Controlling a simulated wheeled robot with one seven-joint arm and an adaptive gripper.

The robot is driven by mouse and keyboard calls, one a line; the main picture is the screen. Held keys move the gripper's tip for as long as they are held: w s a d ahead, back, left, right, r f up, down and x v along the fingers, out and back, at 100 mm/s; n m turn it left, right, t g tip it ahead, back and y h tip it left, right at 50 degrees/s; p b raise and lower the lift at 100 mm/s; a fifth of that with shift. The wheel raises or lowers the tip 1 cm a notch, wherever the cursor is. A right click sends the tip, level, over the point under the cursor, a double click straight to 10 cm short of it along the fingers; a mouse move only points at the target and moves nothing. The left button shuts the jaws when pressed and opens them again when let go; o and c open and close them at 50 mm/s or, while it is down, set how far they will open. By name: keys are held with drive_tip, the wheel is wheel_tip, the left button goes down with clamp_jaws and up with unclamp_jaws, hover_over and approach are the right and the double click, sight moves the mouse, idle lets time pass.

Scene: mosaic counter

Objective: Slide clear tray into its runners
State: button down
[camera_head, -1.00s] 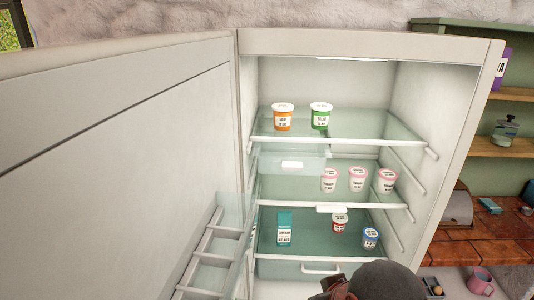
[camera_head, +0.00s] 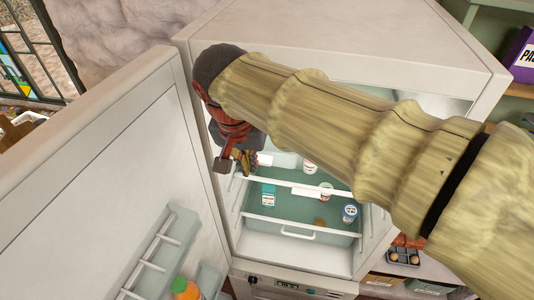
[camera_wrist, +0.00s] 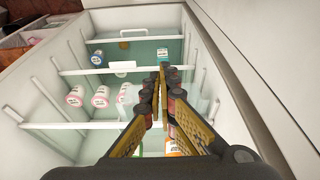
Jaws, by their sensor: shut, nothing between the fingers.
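The clear tray (camera_head: 284,160) hangs under the top shelf of the open fridge, with a white handle plate (camera_head: 265,160) on its front. Its far part is hidden by my arm. My gripper (camera_head: 246,166) is shut and empty at the left of the fridge opening, close beside the handle plate. In the wrist view my gripper (camera_wrist: 163,70) points into the fridge, its fingers together. A pale clear wall there (camera_wrist: 197,106), right of the fingers, looks like part of the tray. I cannot tell whether the gripper touches it, and the runners beside it are hidden.
Pink-lidded tubs (camera_wrist: 100,97) stand on the middle shelf. A teal carton (camera_head: 268,195) and a blue tub (camera_head: 349,213) stand on the lower shelf. The open fridge door (camera_head: 120,180) stands at the left, with racks (camera_head: 160,245) on its inner side.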

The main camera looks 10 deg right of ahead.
sight(261, 160)
drive_tip(key=w+d+f+p, duration=0.2)
drive_tip(key=w+f, duration=0.4)
drive_tip(key=f, duration=0.3)
drive_tip(key=shift+w+f, duration=0.15)
drive_tip(key=shift+f, duration=0.15)
drive_tip(key=shift+w+d, duration=0.15)
drive_tip(key=shift+w+d, duration=0.35)
drive_tip(key=shift+w, duration=0.6)
drive_tip(key=shift+w+d, duration=0.3)
drive_tip(key=shift+w, duration=0.6)
drive_tip(key=shift+s, duration=0.1)
